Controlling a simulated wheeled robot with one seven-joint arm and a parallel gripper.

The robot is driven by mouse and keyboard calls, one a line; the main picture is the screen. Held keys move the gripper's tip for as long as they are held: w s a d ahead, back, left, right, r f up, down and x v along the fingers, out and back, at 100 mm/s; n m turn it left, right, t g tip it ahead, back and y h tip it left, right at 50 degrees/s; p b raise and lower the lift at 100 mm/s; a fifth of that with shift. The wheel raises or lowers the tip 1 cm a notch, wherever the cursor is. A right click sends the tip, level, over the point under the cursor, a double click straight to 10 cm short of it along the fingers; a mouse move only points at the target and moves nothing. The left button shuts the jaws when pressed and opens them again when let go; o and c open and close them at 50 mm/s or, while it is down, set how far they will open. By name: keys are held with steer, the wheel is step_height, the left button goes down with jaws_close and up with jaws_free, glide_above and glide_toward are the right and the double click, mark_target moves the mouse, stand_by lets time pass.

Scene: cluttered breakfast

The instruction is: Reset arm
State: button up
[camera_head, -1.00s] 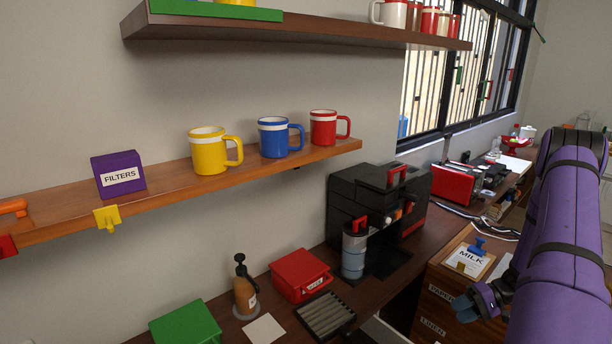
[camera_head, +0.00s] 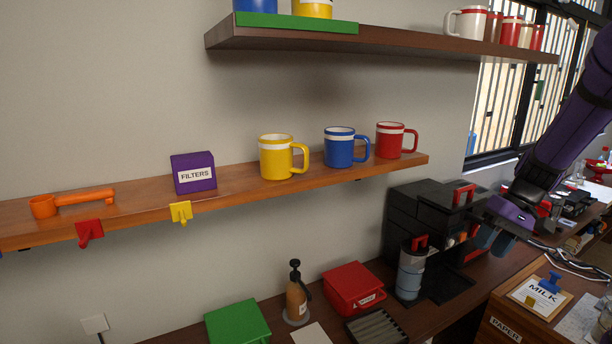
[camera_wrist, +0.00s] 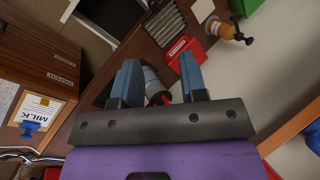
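My purple arm comes in from the right edge of the head view. My gripper (camera_head: 494,240) hangs in the air in front of the right side of the black coffee machine (camera_head: 410,212). In the wrist view my gripper (camera_wrist: 158,78) has its two blue fingers spread apart. Nothing is held between them. A clear canister with a red handle (camera_head: 411,268) stands at the coffee machine, and part of it shows beyond the fingers in the wrist view (camera_wrist: 152,85).
The middle shelf holds an orange scoop (camera_head: 72,202), a purple filters box (camera_head: 194,173), and yellow (camera_head: 276,158), blue (camera_head: 339,148) and red mugs (camera_head: 390,141). A red box (camera_head: 352,288), a pump bottle (camera_head: 297,297) and a green box (camera_head: 236,324) stand on the counter. A milk clipboard (camera_head: 538,294) lies at right.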

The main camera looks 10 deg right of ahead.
steer(key=s+a+r+n+t+h, duration=0.1)
steer(key=s+a+r+h, duration=0.15)
steer(key=a+r, duration=0.25)
steer(key=s+a+r+t+h, duration=0.1)
steer(key=s+a+r, duration=0.3)
steer(key=a+r, duration=0.15)
steer(key=s+a+r+t+h, duration=0.1)
steer(key=s+a+r+t, duration=0.1)
steer(key=s, duration=0.3)
steer(key=s+a+r+t, duration=0.1)
steer(key=s+a+r, duration=0.2)
steer(key=s, duration=0.3)
steer(key=shift+s+a+n+t+h, duration=0.2)
steer(key=shift+a+n+t+h, duration=0.15)
steer(key=shift+a+n+t, duration=0.1)
